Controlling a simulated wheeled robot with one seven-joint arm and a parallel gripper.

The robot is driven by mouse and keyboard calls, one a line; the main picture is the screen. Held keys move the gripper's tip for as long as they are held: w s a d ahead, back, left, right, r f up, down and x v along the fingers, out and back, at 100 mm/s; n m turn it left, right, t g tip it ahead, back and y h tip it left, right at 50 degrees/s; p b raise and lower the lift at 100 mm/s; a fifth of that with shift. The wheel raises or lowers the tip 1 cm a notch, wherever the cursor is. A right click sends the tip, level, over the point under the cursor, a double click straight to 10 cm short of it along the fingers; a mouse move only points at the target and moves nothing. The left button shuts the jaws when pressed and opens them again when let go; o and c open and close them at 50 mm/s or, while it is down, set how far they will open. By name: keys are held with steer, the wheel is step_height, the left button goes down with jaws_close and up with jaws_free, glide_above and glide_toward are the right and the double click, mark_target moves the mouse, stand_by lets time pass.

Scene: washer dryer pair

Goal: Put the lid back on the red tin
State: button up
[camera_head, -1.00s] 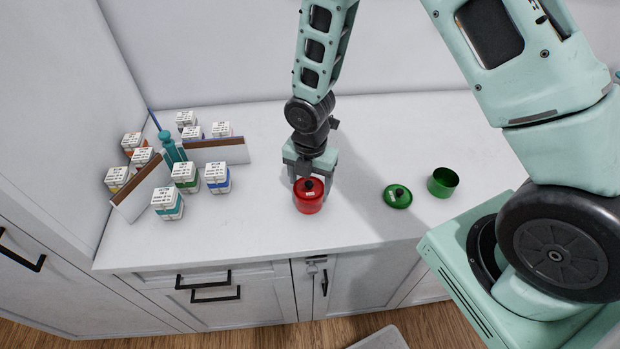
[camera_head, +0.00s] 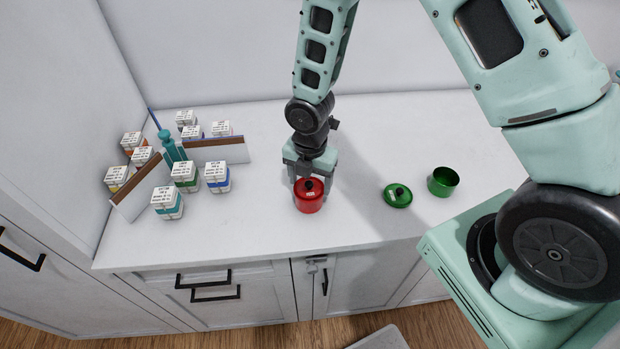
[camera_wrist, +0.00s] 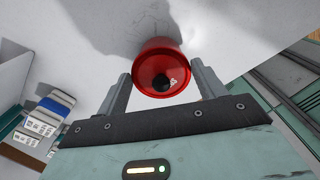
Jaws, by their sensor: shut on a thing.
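The red tin (camera_head: 309,205) stands upright on the white counter. The red lid (camera_head: 302,186) with its black knob sits over the tin's mouth and looks level; I see no clear gap between them. My gripper (camera_head: 311,177) comes from behind, with one finger on each side of the lid. In the wrist view the gripper (camera_wrist: 163,80) has its fingers at the left and right of the red lid (camera_wrist: 143,82), and the tin's red wall (camera_wrist: 157,43) shows beyond. The exact finger contact on the rim is partly hidden.
A green lid (camera_head: 398,197) lies on the counter to the right, beside an open green tin (camera_head: 442,182). Several labelled boxes (camera_head: 168,202), a teal bottle-like thing (camera_head: 169,147) and brown-topped dividers (camera_head: 215,151) stand at the left. The counter between is clear.

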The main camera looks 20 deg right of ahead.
steer(key=o, duration=1.1)
steer(key=shift+o, duration=0.2)
steer(key=shift+r+p, duration=3)
steer(key=shift+r, duration=0.55)
jaws_close()
